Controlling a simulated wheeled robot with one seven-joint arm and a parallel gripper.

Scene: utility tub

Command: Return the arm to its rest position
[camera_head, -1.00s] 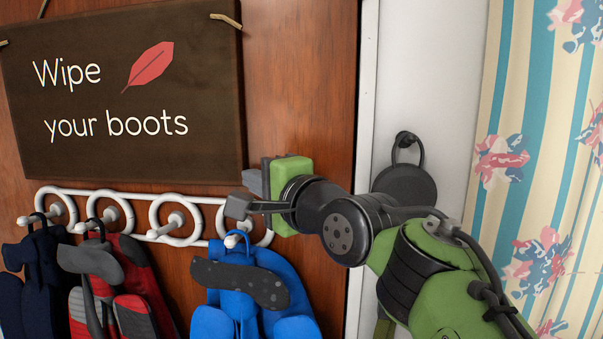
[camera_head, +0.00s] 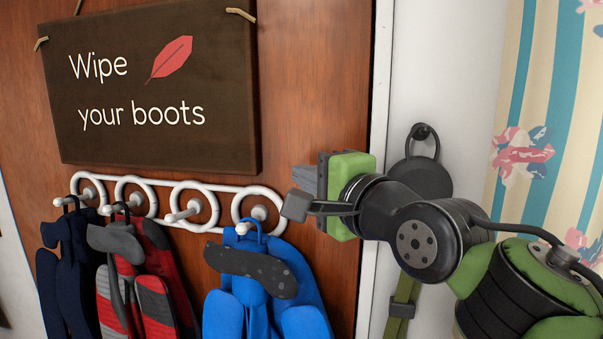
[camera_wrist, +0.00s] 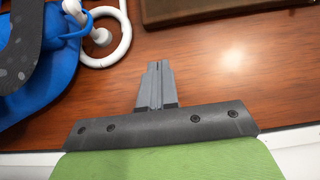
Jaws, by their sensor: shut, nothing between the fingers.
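My gripper (camera_head: 306,180) is in front of the brown wooden panel, right of the white hook rack (camera_head: 172,198). It is shut and empty; in the wrist view its grey fingers (camera_wrist: 155,88) lie together with bare wood beyond them. My green and black arm reaches in from the lower right. A blue garment (camera_head: 262,300) hangs from the rack's right part, below and left of my gripper. In the wrist view the blue garment (camera_wrist: 45,70) is at the upper left, apart from the fingers.
Red-grey (camera_head: 148,270) and navy (camera_head: 68,275) garments hang further left. A dark sign (camera_head: 150,90) hangs above the rack. A black round item with a strap (camera_head: 428,172) hangs on the white wall behind my arm. A striped floral curtain (camera_head: 560,120) is at the right.

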